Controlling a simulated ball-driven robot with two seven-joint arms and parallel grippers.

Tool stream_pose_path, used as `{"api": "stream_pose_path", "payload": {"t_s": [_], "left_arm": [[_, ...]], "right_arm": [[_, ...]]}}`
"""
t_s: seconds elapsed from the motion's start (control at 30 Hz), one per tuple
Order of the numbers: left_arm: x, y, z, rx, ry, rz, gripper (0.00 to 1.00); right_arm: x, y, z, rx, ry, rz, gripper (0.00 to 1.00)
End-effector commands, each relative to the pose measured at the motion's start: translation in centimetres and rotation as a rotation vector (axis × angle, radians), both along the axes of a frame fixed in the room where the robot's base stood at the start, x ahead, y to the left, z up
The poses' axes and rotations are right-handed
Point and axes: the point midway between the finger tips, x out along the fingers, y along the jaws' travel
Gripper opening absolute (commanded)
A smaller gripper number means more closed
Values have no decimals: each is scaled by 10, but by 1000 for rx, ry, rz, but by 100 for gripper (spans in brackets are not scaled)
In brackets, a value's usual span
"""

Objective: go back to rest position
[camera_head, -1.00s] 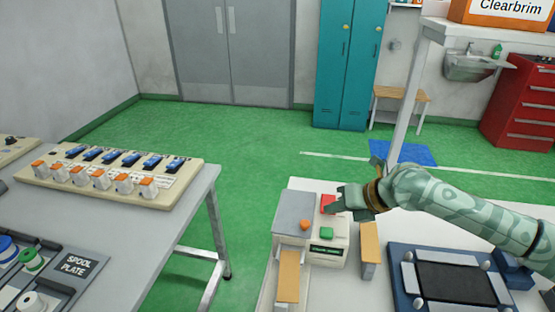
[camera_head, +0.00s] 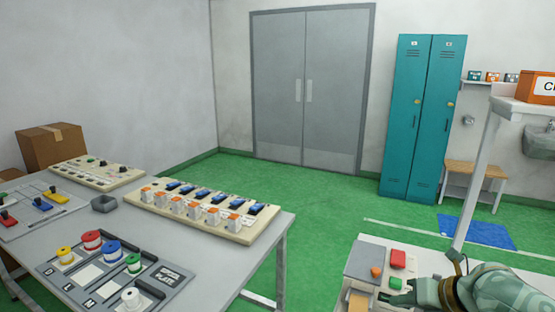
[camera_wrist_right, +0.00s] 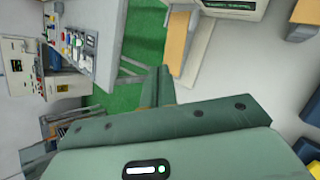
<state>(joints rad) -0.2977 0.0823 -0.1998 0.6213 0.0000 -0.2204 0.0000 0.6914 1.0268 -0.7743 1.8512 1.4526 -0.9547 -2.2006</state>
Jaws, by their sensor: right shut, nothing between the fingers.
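My right gripper (camera_head: 392,294) is at the lower right of the head view, at the end of my green patterned arm. It is beside the small machine (camera_head: 372,262) with red, green and orange buttons, near the green button (camera_head: 396,283). In the right wrist view its closed fingers (camera_wrist_right: 160,88) point up the picture, with nothing between them. The machine's edge shows at the top of that view (camera_wrist_right: 232,6). My left gripper is not in the head view.
A grey table (camera_head: 222,274) on the left bears a beige switch panel (camera_head: 205,212), a spool plate (camera_head: 112,277) with coloured spools and a small grey bin (camera_head: 104,203). Teal lockers (camera_head: 422,118) and grey doors (camera_head: 308,90) stand behind. Green floor (camera_head: 318,205) lies open between.

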Motion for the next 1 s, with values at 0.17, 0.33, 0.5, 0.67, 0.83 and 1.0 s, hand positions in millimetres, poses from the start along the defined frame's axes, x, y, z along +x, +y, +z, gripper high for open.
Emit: {"api": "stream_pose_path", "payload": {"t_s": [0.17, 0.33, 0.5, 0.67, 0.83, 1.0], "left_arm": [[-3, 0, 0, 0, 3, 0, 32], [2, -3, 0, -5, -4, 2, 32], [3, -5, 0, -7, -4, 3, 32], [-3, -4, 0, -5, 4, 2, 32], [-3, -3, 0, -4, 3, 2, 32], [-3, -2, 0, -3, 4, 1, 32]], "right_arm": [[-12, 19, -17, 30, 45, -31, 0], [-27, 40, -35, 72, 95, -88, 0], [-49, 66, -56, 142, 162, -196, 0], [-79, 90, -77, 257, 242, -398, 0], [-117, 94, -93, 443, 324, -772, 0], [-160, 62, -102, 633, 350, -1247, 0]]}}
